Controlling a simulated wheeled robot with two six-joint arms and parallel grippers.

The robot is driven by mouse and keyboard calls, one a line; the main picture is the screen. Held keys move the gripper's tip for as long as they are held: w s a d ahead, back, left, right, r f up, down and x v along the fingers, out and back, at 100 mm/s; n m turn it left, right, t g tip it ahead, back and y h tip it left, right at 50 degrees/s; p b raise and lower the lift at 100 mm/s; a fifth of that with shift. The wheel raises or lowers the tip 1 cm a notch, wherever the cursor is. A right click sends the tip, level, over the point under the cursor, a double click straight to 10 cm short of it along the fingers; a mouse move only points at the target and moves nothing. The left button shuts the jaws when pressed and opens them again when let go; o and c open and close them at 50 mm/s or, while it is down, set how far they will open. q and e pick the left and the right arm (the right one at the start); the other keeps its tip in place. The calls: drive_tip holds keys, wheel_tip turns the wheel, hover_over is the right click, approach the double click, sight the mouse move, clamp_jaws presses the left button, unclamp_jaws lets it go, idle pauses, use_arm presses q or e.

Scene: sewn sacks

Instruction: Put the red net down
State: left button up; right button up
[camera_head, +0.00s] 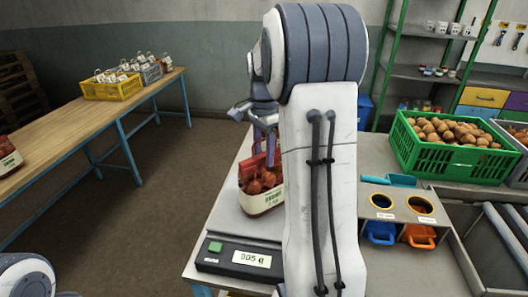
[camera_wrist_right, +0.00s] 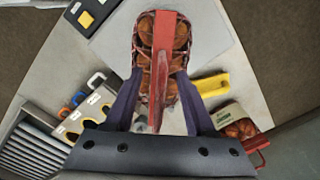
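The red net (camera_head: 262,190), filled with round brown-orange produce and wearing a pale label band, stands on the grey plate of the weighing scale (camera_head: 238,258). In the right wrist view the net (camera_wrist_right: 181,38) lies below the fingers, its red top strip running up between them. My right gripper (camera_head: 265,128) is right above the net. My right arm hides part of the net's right side in the head view. My left gripper is out of view.
A green crate of brown produce (camera_head: 450,145) stands at the right, near a holder with blue and orange handles (camera_head: 400,210). Another labelled net (camera_wrist_right: 235,122) and a yellow object (camera_wrist_right: 212,85) show in the wrist view. A wooden table (camera_head: 85,122) with a yellow crate (camera_head: 112,88) is at left.

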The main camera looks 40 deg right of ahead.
wheel_tip(320, 180, up, 12)
drive_tip(key=shift+r, duration=0.15)
idle(0.4)
drive_tip(key=s+a+f+n, duration=0.1)
drive_tip(key=a+f+n, duration=0.2)
drive_tip(key=a+n, duration=0.55)
drive_tip(key=s+a+f+n, duration=0.1)
drive_tip(key=a+f+n, duration=0.2)
drive_tip(key=a, duration=1)
drive_tip(key=s+a+f+n, duration=0.5)
drive_tip(key=s+a+n, duration=0.1)
drive_tip(key=s, duration=0.3)
drive_tip(key=s+a+f+n+y, duration=0.1)
drive_tip(key=s+a+f+n, duration=0.5)
drive_tip(key=s+n, duration=0.2)
drive_tip(key=shift+s+a+n, duration=0.15)
drive_tip(key=shift+s+n, duration=0.2)
drive_tip(key=shift+s, duration=0.85)
